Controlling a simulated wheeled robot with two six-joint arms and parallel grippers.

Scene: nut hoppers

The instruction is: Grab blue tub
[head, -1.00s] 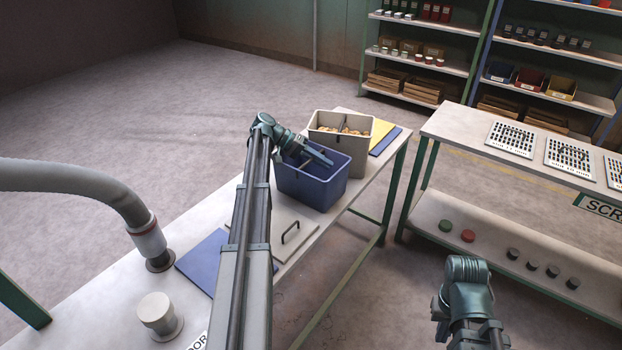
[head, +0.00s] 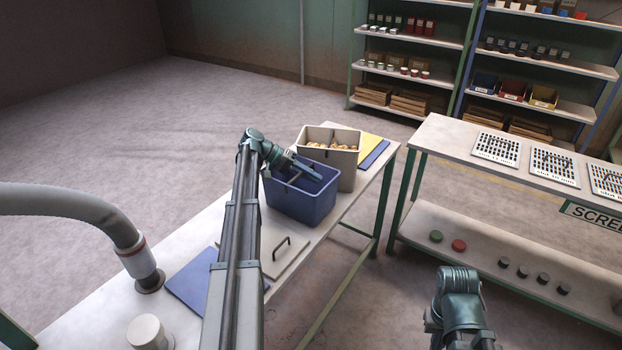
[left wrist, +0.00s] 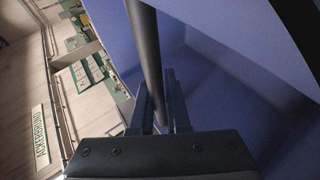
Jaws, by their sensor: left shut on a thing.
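The blue tub (head: 300,207) stands upright on the left white table, in front of a beige tub (head: 347,180). My left gripper (head: 312,170) reaches over the blue tub's open top. In the left wrist view my left gripper (left wrist: 160,108) is shut on a dark round bar, the tub's handle (left wrist: 148,60), which runs between the fingers. The tub's blue inside wall (left wrist: 235,50) fills the right of that view. The blue tub's inside looks empty where it shows. My right arm shows at the bottom right of the head view, but its fingertips are not visible.
The beige tub holds brownish pieces in two compartments. A pale lid with a handle (head: 283,248) and a blue sheet (head: 193,283) lie nearer on the table. A grey hose (head: 125,240) stands at left. A second table (head: 455,138) with dotted trays is at right.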

